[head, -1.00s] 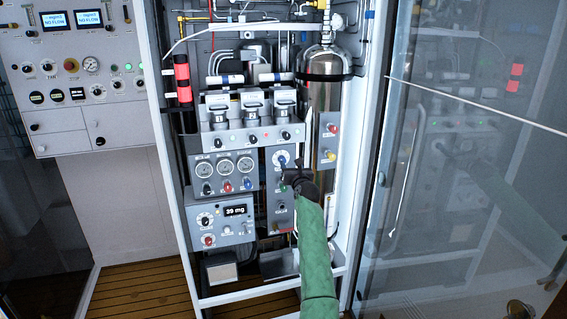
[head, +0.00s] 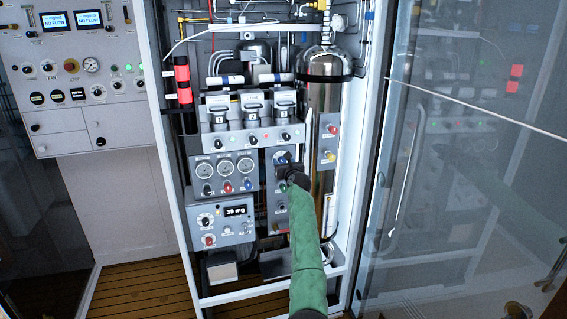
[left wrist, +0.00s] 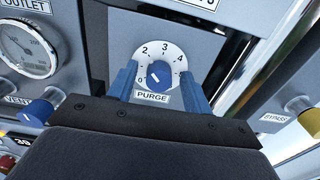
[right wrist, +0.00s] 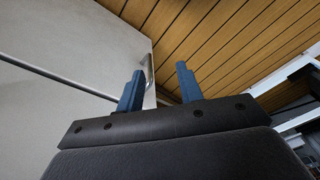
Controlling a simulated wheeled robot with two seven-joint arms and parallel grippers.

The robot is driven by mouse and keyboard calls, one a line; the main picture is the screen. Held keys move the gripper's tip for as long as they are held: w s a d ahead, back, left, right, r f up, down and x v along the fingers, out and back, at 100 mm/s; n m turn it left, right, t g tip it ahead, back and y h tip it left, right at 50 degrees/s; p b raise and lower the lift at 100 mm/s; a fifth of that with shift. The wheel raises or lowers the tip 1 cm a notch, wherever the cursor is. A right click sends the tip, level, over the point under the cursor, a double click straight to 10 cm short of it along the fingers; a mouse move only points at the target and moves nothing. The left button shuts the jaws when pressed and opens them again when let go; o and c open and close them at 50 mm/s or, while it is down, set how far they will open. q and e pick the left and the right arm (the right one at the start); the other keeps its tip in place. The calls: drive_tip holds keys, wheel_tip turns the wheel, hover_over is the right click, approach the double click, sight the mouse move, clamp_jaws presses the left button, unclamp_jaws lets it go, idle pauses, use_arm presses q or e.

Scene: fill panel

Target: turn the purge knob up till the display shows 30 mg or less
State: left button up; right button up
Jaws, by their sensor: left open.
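In the head view my left gripper (head: 285,170) is in front of the purge panel and hides most of the knob. The display (head: 236,211) reads 39 mg. My right gripper (right wrist: 158,76) is open and empty.
Round gauges (head: 224,168) with coloured knobs are left of the purge panel. A steel cylinder (head: 322,110) and a bypass panel (head: 328,140) stand to its right. A glass door (head: 450,170) is at the right. The right wrist view shows wooden floor (right wrist: 235,40).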

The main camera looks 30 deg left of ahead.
use_arm(q)
drive_tip(key=c, duration=1)
drive_tip(key=m+p, duration=0.2)
drive_tip(key=p, duration=0.1)
drive_tip(key=m+p, duration=0.2)
drive_tip(key=p, duration=0.1)
drive_tip(key=shift+r+m, duration=0.2)
drive_tip(key=shift+m, duration=0.2)
drive_tip(key=m+p, duration=0.3)
drive_tip(key=shift+w+f+p, duration=0.1)
drive_tip(key=shift+f+p, duration=0.05)
drive_tip(key=shift+p, duration=0.2)
drive_tip(key=shift+f+m+p, duration=0.1)
drive_tip(key=shift+m+p, duration=0.25)
drive_tip(key=shift+m, duration=0.35)
use_arm(e)
drive_tip(key=s+d+f, duration=0.2)
drive_tip(key=s+f, duration=0.1)
drive_tip(key=f, duration=0.5)
drive_tip(key=s+d+f, duration=0.2)
drive_tip(key=s+f, duration=0.1)
drive_tip(key=f, duration=0.5)
drive_tip(key=s+d+f, duration=0.3)
drive_tip(key=f, duration=0.5)
drive_tip(key=shift+s+t+h, duration=0.3)
drive_tip(key=shift+s+t, duration=0.1)
drive_tip(key=shift+d, duration=0.1)
